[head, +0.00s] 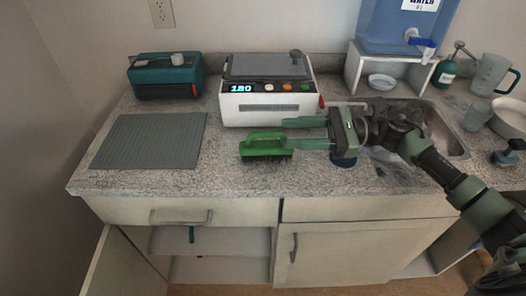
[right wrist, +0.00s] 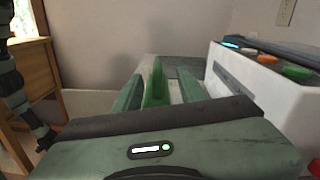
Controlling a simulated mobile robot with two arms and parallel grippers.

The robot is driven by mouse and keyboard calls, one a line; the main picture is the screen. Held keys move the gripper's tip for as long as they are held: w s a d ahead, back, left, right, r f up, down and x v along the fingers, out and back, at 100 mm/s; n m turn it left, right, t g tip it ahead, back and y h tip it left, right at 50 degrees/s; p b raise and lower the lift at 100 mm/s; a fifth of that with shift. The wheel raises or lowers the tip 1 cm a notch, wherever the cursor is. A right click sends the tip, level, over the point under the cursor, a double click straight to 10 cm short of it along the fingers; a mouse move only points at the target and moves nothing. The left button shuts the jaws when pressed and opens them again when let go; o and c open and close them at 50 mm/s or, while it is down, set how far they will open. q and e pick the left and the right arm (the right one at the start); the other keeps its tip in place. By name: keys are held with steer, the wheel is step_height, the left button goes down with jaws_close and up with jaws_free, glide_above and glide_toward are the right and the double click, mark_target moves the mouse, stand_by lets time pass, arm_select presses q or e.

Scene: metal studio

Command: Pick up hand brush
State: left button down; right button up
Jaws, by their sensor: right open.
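The green hand brush (head: 265,146) lies on the granite counter, bristles down, in front of the white device. My right gripper (head: 286,133) reaches in from the right, open, just above the counter. Its nearer finger overlaps the brush's right end in the head view. In the right wrist view the brush's handle (right wrist: 156,84) shows between the two open fingers of the right gripper (right wrist: 158,88), with a gap on each side. Whether a finger touches the brush cannot be told.
A white device with a display (head: 268,100) stands close behind the right gripper. A grey ribbed mat (head: 150,140) lies left of the brush, with a teal appliance (head: 165,77) behind it. A sink (head: 440,125) is at right. An open cabinet door (head: 125,268) stands below left.

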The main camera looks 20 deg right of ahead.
mark_target(281, 135)
steer(key=p+x, duration=0.1)
steer(key=x, duration=0.1)
steer(key=p+x, duration=0.1)
steer(key=x, duration=0.1)
steer(key=shift+s+a+r, duration=0.1)
steer(key=shift+a+r, duration=0.1)
steer(key=shift+a, duration=0.25)
steer(key=shift+a+f, duration=0.15)
steer(key=shift+a, duration=0.35)
jaws_close()
